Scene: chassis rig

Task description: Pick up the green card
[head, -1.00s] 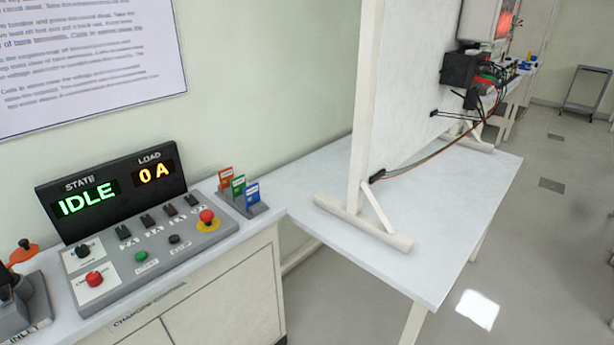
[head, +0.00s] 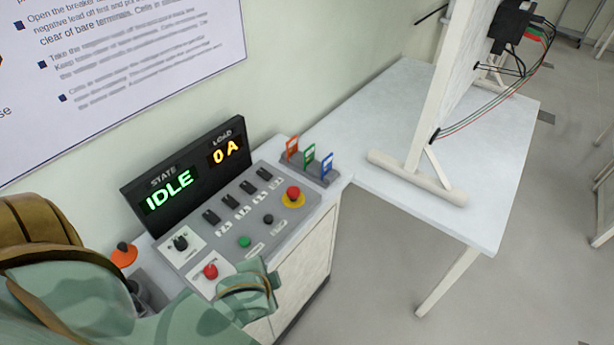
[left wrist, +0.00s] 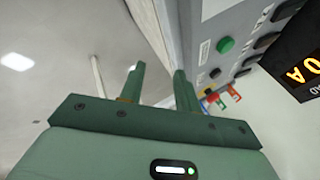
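The green card (head: 309,158) stands upright in the middle slot of a small grey rack (head: 317,174), between an orange card (head: 292,149) and a blue card (head: 327,164). It also shows small and partly hidden in the left wrist view (left wrist: 220,102). My left gripper (head: 268,287) is over the front edge of the control panel, well short of the cards. In the left wrist view its two fingers (left wrist: 158,82) are apart with nothing between them. My right gripper is not in view.
The control panel (head: 226,222) has several switches, red knobs and a display (head: 184,180) reading IDLE and 0 A. An orange-topped lever (head: 124,254) stands at its left. A white table (head: 400,110) with an upright board stands beyond the rack.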

